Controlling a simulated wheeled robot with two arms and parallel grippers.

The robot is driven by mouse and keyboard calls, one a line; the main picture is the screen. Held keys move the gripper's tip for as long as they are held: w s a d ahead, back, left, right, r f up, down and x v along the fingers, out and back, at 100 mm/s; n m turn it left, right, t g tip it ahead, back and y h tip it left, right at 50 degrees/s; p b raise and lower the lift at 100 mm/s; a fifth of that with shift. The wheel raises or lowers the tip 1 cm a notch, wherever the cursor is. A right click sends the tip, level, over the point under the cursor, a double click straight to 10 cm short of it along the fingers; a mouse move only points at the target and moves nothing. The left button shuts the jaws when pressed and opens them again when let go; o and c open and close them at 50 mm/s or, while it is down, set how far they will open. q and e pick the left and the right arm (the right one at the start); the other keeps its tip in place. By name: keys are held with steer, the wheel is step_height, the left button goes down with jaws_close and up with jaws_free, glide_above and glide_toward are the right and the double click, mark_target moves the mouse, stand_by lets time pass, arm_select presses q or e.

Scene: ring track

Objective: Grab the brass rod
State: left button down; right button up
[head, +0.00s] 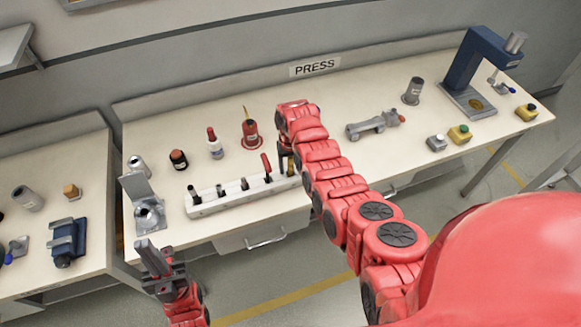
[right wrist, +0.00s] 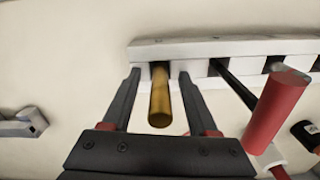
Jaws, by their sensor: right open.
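The brass rod (right wrist: 160,98) shows in the right wrist view, standing in a slot at one end of the white rack (right wrist: 145,48). My right gripper (right wrist: 158,75) is open, with one finger on each side of the rod and a visible gap on both sides. In the head view my right gripper (head: 287,160) is over the right end of the rack (head: 210,205), and I cannot make out the rod there. My left gripper (head: 153,257) is at the bench's front edge, away from the rack; its finger gap is unclear.
A red-handled tool (right wrist: 275,110) stands in the rack close to the rod. Behind the rack are a red oil can (head: 250,135) and bottles. A grey clamp-like tool (head: 370,125) lies to the right, and a blue press (head: 470,75) stands at far right.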

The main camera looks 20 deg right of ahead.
steer(key=shift+c, duration=0.3)
jaws_close()
steer(key=shift+r, duration=0.1)
